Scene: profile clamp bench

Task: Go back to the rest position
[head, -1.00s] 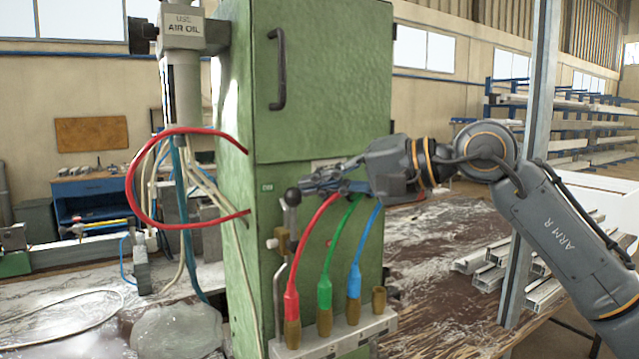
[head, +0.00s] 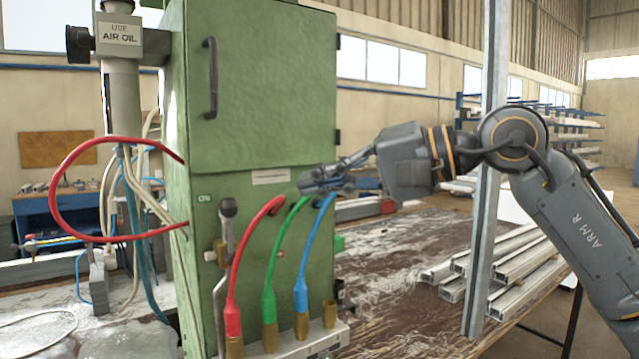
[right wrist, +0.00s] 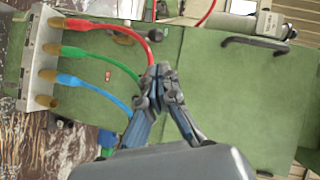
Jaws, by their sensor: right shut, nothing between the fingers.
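My right gripper (head: 318,187) is in front of the green cabinet (head: 262,85), above the blue hose and beside the upper end of the green hose. Its fingers are together with nothing between them, and the right wrist view also shows them closed (right wrist: 155,80). Red (head: 235,285), green (head: 270,290) and blue (head: 303,270) hoses rise from brass fittings on a pale block (head: 325,343) and curve to the cabinet's front. The right wrist view shows the red hose (right wrist: 105,28) too. My left gripper is not in view.
A metal post (head: 487,150) stands close to my right arm. Metal profiles (head: 510,265) lie stacked on the worn bench (head: 395,255). A lever (head: 226,225) sticks up at the cabinet's front, and a red cable (head: 75,160) loops out at its left.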

